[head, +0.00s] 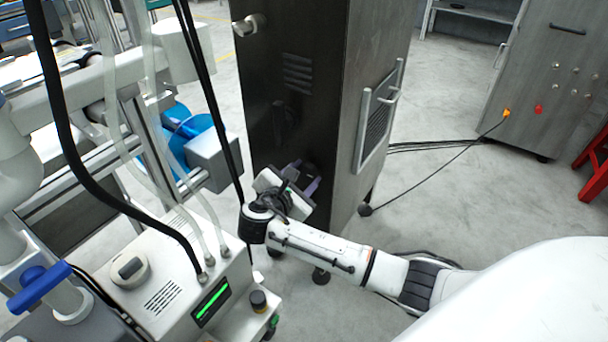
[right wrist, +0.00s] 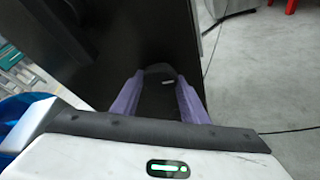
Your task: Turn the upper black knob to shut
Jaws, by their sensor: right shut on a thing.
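A tall dark cabinet (head: 290,40) stands in the middle of the head view. My right gripper (head: 308,183) is low against its dark front face, with purple fingers. In the right wrist view the fingers of my right gripper (right wrist: 158,82) reach to the dark face and are shut on a rounded black knob (right wrist: 159,69) between their tips. The knob's marking and turn angle are too dark to read. In the head view my gripper hides the knob. My left gripper is not in view.
A white machine (head: 165,300) with hoses and a green-lit display stands close left of my right arm. A metal handle (head: 248,24) sticks out high on the cabinet. A grey cabinet (head: 555,75) stands at the right. Cables cross the open floor (head: 460,190).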

